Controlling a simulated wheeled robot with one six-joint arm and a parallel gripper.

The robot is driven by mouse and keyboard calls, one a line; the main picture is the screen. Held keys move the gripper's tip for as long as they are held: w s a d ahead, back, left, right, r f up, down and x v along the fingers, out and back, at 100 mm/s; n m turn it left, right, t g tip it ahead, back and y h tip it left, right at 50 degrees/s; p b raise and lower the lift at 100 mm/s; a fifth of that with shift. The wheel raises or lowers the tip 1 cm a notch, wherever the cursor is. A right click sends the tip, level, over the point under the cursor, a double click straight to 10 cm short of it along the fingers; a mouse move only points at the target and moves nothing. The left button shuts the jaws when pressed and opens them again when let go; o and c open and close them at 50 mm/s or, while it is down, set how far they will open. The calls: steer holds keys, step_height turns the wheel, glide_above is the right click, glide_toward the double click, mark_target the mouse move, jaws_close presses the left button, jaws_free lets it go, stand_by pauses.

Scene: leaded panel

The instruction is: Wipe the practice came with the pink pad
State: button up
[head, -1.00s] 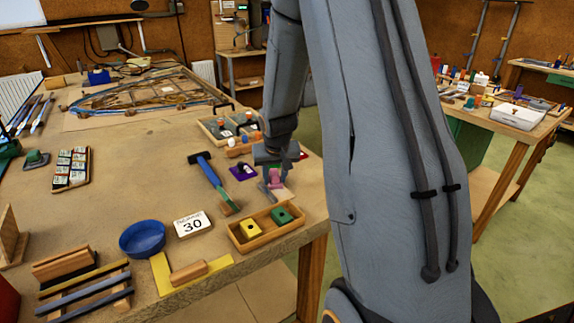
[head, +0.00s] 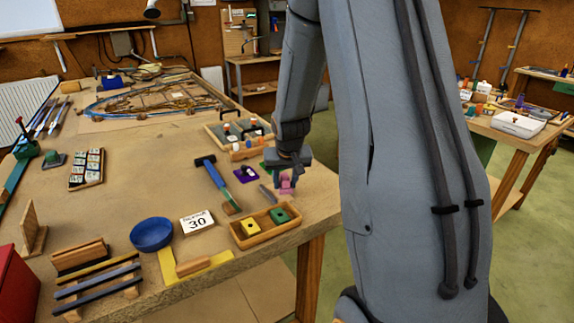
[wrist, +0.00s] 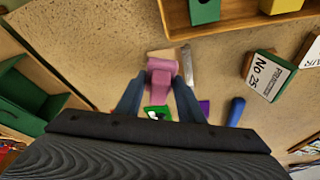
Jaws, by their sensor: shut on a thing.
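The pink pad (wrist: 161,72) is between the two fingers of my gripper (wrist: 158,92), which is shut on it. In the head view my gripper (head: 287,176) and the pad (head: 286,186) are near the right front edge of the workbench; I cannot tell whether the pad clears the top. A short grey strip (head: 267,193) lies just left of the pad; it also shows in the wrist view (wrist: 187,66). Several long bars, one of them dark (head: 98,286), rest across wooden supports at the front left. I cannot tell which piece is the practice came.
A wooden tray (head: 239,238) with a yellow and a green block stands in front of my gripper. The bench middle (head: 140,190) is clear.

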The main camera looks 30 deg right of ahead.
mark_target(284, 175)
steer(key=shift+r+p, duration=1.65)
steer(key=shift+r, duration=0.85)
